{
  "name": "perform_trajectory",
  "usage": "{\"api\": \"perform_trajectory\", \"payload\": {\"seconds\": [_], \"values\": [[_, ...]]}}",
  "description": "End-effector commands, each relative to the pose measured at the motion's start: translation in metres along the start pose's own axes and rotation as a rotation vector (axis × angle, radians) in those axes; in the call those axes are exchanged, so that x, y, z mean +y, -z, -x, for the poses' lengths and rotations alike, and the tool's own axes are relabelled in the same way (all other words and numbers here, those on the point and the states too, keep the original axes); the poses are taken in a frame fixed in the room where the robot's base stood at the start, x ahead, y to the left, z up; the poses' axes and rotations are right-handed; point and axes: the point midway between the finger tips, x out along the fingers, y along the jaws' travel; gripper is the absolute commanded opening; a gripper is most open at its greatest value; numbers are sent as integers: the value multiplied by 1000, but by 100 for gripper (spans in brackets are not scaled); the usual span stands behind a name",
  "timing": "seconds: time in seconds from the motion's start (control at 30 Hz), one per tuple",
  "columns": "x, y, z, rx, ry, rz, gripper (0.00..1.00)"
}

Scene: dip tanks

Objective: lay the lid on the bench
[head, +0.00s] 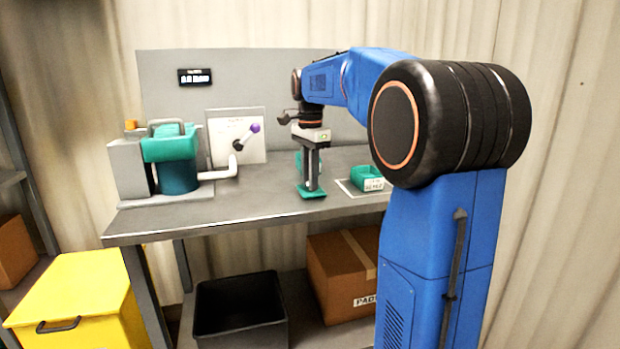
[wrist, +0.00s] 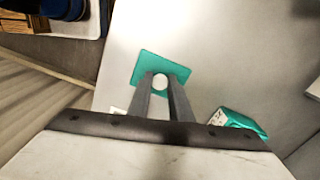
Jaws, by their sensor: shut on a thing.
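The lid is a flat teal square (head: 311,192) low over the bench (head: 235,207), near its front edge. In the wrist view the lid (wrist: 150,62) shows a pale round knob (wrist: 161,83) between the fingertips. My gripper (head: 312,186) points straight down and is shut on the knob; it also shows in the wrist view (wrist: 161,88). The lid looks level. I cannot tell whether its underside touches the bench top.
A teal labelled box (head: 367,179) stands on a pale mat right of my gripper. Another teal thing is partly hidden behind my gripper. A machine with a teal tank (head: 178,179) stands at the left. The bench between is clear.

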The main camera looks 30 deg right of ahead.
Motion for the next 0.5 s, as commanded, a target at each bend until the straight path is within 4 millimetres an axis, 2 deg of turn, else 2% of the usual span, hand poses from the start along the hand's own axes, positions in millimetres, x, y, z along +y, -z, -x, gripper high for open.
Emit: {"api": "perform_trajectory", "payload": {"seconds": [0.3,0.33,0.4,0.5], "values": [[0,0,-2,0,0,0,0],[0,0,-2,0,0,0,21],[0,0,-2,0,0,0,37],[0,0,-2,0,0,0,37]]}}
